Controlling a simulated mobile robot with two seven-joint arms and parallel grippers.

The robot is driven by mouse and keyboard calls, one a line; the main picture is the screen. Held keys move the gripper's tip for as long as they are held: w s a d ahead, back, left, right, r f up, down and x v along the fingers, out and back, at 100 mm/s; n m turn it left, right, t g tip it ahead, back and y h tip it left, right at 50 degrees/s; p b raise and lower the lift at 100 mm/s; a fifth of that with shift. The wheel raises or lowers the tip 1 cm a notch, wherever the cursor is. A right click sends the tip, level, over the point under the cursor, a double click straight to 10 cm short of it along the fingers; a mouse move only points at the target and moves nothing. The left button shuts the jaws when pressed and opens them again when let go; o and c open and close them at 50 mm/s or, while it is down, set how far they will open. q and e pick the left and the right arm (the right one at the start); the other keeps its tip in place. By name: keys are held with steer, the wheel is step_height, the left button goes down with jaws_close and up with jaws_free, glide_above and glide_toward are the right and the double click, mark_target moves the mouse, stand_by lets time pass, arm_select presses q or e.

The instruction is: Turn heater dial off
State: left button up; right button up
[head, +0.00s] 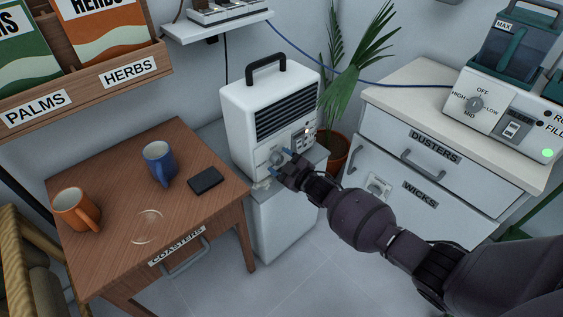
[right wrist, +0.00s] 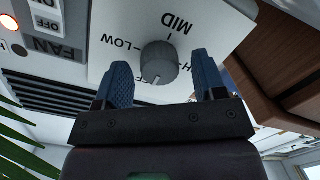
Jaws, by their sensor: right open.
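The white heater (head: 236,108) with a black top handle and dark grille stands on a small grey cabinet. Its round grey dial (right wrist: 159,62) shows in the right wrist view, on a white panel lettered MID and LOW, with a third label partly hidden by a finger. A pale mark on the dial points toward the bottom of that view, away from MID. My right gripper (head: 281,162) is at the heater's front, open, with its blue fingers on either side of the dial. I cannot tell whether they touch it. My left gripper is out of view.
A FAN switch (right wrist: 53,42) is beside the dial panel. A wooden table (head: 115,170) with an orange mug (head: 75,209), blue mug (head: 158,163) and black phone-like slab (head: 206,181) stands left. A potted palm (head: 338,151) and drawer cabinet (head: 400,92) with another dialled appliance (head: 500,118) are right.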

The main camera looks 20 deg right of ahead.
steer(key=shift+s+d+r, duration=0.1)
steer(key=shift+s, duration=0.1)
arm_select(q)
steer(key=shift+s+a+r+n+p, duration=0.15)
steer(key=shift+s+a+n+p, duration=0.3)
steer(key=shift+p, duration=1.05)
arm_select(e)
steer(key=f+v, duration=0.1)
steer(key=v, duration=0.9)
steer(key=shift+s+r, duration=0.15)
steer(key=shift+r, duration=0.3)
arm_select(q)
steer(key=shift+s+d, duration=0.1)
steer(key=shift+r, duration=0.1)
